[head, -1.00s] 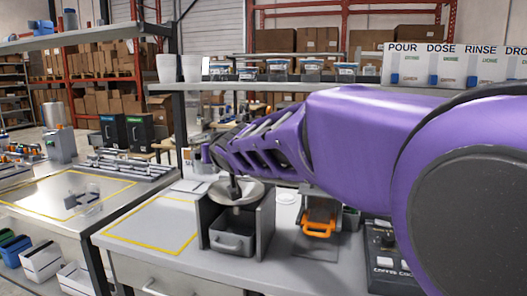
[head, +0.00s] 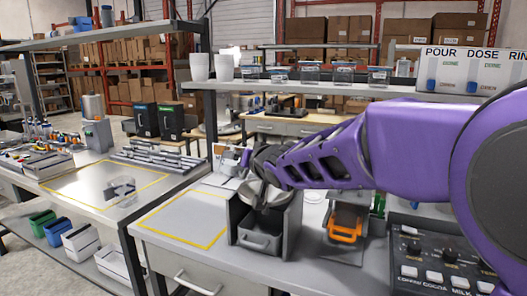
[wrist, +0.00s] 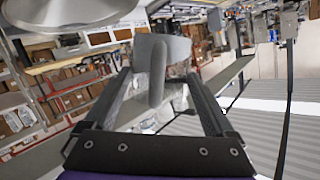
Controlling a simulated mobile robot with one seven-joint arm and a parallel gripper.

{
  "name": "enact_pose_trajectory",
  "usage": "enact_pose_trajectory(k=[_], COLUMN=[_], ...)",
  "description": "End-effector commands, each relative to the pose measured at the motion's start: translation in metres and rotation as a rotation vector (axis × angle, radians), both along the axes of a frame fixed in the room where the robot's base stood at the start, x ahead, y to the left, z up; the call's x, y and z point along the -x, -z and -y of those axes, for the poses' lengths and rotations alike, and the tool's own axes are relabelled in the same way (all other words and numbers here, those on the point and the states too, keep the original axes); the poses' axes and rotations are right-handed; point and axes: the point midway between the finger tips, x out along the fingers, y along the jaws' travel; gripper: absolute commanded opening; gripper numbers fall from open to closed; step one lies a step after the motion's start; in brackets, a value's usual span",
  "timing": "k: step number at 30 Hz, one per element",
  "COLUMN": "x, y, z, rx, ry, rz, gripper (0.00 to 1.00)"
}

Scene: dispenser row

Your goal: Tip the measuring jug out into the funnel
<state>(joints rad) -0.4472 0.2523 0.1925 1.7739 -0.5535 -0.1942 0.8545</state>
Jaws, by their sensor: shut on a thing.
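My gripper (head: 262,165) is at the end of the purple arm, low over the grey metal funnel (head: 268,200). The funnel sits on a dark box-shaped stand in the middle of the bench. In the wrist view my gripper (wrist: 157,85) is shut on the grey handle of the measuring jug (wrist: 172,48). The jug's body is mostly hidden, and its tilt and contents cannot be made out. A broad grey metal rim, seemingly the funnel (wrist: 75,12), shows at the upper left of the wrist view, apart from the fingers.
A grey drawer bin (head: 258,240) stands under the funnel. An orange-handled unit (head: 345,232) and a button panel (head: 435,255) stand to the right. A yellow-outlined area (head: 185,220) to the left is clear. A clear container (head: 122,190) stands on the left table.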

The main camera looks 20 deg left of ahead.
Motion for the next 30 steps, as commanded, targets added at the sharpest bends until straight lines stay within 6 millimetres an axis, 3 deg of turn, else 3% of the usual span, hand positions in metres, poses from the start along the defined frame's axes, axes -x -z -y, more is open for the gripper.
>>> enact_pose_trajectory(k=[14, 24, 30], x=[-0.003, -0.010, -0.013], y=[0.003, 0.023, 0.020], z=[0.004, 0.013, 0.018], rx=[-0.199, -0.512, -0.603], ry=[0.001, 0.001, 0.003], rz=[-0.151, -0.383, -0.450], gripper=[0.13, 0.13, 0.13])
